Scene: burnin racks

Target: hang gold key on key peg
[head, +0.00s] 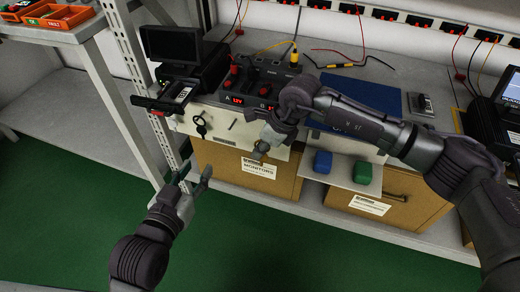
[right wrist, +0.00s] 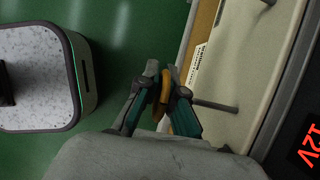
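The gold key (right wrist: 164,92) shows edge-on in the right wrist view, held between the fingertips of my right gripper (right wrist: 166,84). In the head view my right gripper (head: 263,147) is just in front of the beige panel (head: 219,139), and the key is hard to make out there. A grey peg (right wrist: 216,106) sticks out of the panel in the right wrist view, its tip close to the right finger; I cannot tell whether key and peg touch. A dark key-like piece (head: 201,125) is on the panel's left part. My left gripper (head: 194,174) is open and empty, below and left of the panel.
Above the panel is a control box (head: 262,85) with red displays and cables. A blue block (head: 323,161) and a green block (head: 362,172) stand on a small ledge at right. Cardboard boxes (head: 225,166) sit below. Green floor (head: 60,215) is free at left.

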